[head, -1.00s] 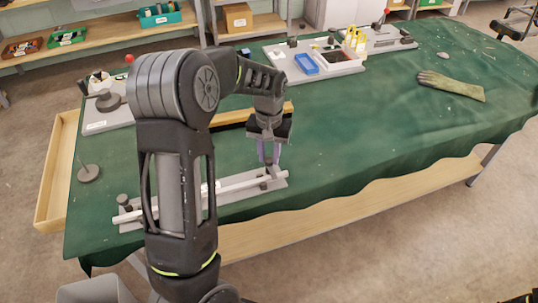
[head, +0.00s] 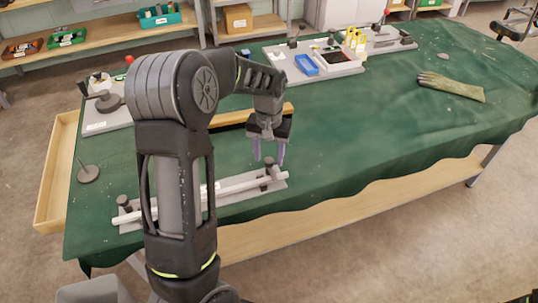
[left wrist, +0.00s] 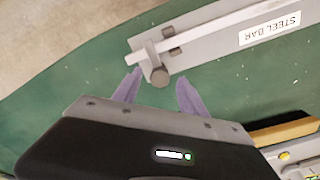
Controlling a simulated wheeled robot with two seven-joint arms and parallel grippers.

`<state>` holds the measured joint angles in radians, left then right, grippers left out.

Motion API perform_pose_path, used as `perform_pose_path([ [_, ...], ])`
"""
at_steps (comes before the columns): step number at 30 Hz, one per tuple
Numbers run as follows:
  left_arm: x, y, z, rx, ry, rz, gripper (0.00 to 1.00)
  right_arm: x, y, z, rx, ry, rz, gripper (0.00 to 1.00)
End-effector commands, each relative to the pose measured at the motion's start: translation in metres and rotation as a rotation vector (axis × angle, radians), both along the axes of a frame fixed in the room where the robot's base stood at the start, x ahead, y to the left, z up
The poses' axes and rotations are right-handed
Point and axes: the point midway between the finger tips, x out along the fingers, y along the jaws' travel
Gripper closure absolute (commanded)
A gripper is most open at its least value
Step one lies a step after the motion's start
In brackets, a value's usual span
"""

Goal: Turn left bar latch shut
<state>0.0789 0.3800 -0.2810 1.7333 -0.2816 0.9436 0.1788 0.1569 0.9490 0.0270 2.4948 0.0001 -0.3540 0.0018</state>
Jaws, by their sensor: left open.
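The white steel bar (head: 235,185) lies along a grey base plate (head: 235,197) at the near left of the table. A dark latch knob (head: 124,203) stands at its left end, and another dark latch knob (head: 269,164) stands at its right end. My left gripper (head: 269,163) is open and empty, its purple fingers spread around or just above the right-end knob. In the left wrist view the knob (left wrist: 160,77) sits ahead of the open fingers, and its grey latch arm (left wrist: 146,56) appears to lie across the bar's end. My left arm hides part of the bar.
A fixture with a round dark part (head: 108,102) is at the left. A thin pin on a disc (head: 88,173) stands near the left edge. A blue tray (head: 306,64) and a glove (head: 450,86) lie farther back. The table's middle is clear.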

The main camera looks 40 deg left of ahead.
Motion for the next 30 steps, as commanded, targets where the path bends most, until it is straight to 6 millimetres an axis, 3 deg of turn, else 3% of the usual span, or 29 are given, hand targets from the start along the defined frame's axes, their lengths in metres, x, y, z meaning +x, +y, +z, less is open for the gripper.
perform_pose_path([
  [15, 0.001, 0.0, 0.07, 0.0, -0.003, 0.0, 0.51, 0.001, 0.0, -0.007, 0.002, -0.003, 0.001, 0.64],
  [30, 0.0, 0.0, 0.075, 0.0, -0.001, -0.001, 0.51, 0.001, 0.0, -0.007, 0.002, -0.003, 0.001, 0.64],
])
